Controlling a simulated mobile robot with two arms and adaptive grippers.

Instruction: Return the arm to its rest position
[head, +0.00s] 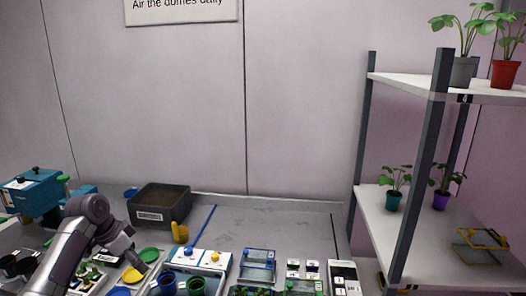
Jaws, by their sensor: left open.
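My left arm rises from the bottom left corner, bends at a rounded grey joint and points down to the right. My left gripper (139,264) is at its lower end, low over the bench, near a green disc (149,254) and a yellow disc (120,291). It is small and dark here; the fingers look apart and I see nothing held between them. Whether it touches anything below cannot be told. My right gripper is not in view.
A dark bin (160,203) stands at the back, with a yellow cup (180,233) before it. A tray (216,262) holds blue and green pots. A teal machine (32,190) is at left. A shelf rack (405,82) with potted plants stands at right. The back middle bench is mostly clear.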

